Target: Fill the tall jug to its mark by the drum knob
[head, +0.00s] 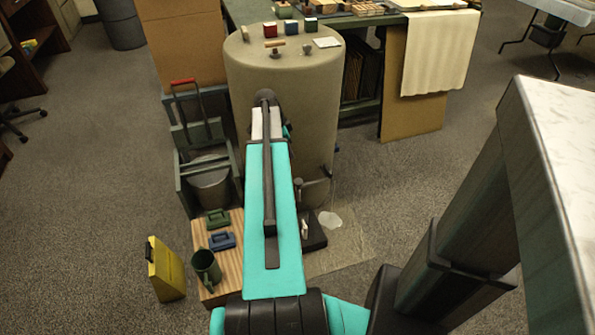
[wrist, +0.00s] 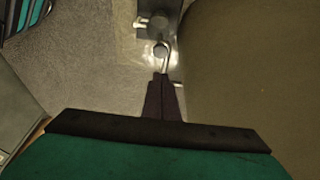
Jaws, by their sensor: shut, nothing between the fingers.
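The large grey-beige drum (head: 285,110) stands upright beyond my arm; its curved side also fills the right of the wrist view (wrist: 250,70). A small knob-like fitting (head: 297,182) shows low on its side. In the wrist view, a thin bent metal piece (wrist: 168,60) with a round end lies just past my fingertips; I cannot tell if they touch. My gripper (wrist: 163,78) is shut and empty, beside the drum; my arm hides it in the head view. No fill mark is readable.
Green and blue cases share the wooden board (head: 236,218); a yellow case (head: 166,270) stands left of it. Small blocks sit on the drum top.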

